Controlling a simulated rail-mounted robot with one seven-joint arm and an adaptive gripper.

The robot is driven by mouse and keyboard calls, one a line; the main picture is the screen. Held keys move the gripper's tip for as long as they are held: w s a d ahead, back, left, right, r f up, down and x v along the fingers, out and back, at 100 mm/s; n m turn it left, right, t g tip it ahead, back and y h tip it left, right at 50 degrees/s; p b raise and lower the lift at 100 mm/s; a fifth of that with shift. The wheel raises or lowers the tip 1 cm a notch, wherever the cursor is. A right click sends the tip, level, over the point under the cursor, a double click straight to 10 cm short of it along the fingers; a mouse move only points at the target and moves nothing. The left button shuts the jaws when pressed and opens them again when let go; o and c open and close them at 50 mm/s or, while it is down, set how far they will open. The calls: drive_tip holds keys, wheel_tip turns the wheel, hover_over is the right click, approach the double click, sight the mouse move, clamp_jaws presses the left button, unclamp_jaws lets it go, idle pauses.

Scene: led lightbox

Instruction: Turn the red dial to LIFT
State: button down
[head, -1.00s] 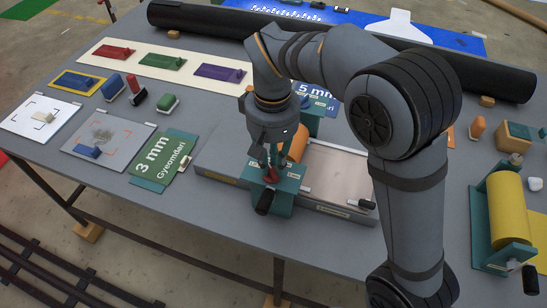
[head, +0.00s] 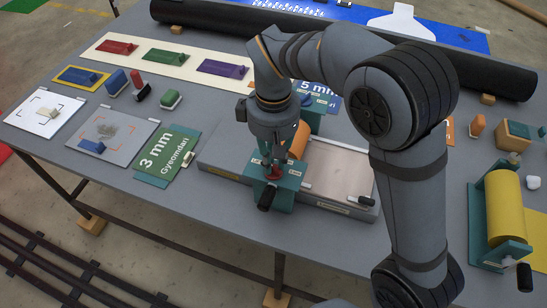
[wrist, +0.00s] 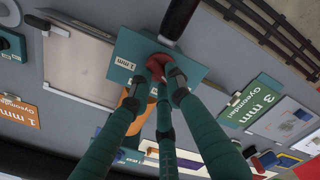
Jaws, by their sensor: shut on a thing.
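The red dial (head: 274,173) sits on the top of a teal end block (head: 285,192) of the roller press. In the wrist view the dial (wrist: 157,66) lies between the tips of my teal fingers, partly covered by them. My gripper (head: 273,166) points down at it, and its fingers (wrist: 158,78) are closed around the dial. Small white labels (wrist: 126,64) sit on the teal plate beside the dial. I cannot make out LIFT on any of them.
The press bed (head: 338,172) and an orange roller (head: 299,141) are beside the block. A dark crank handle (head: 267,196) sticks out in front. A green 3 mm card (head: 167,152) lies to the left. A yellow roller stand (head: 505,215) is at the right.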

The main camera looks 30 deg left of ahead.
sight(273, 164)
drive_tip(key=c, duration=1.9)
unclamp_jaws()
drive_tip(key=shift+r, duration=0.1)
wheel_tip(273, 164, up, 12)
wheel_tip(273, 164, down, 12)
drive_tip(key=shift+f, duration=0.2)
drive_tip(key=shift+r, duration=0.1)
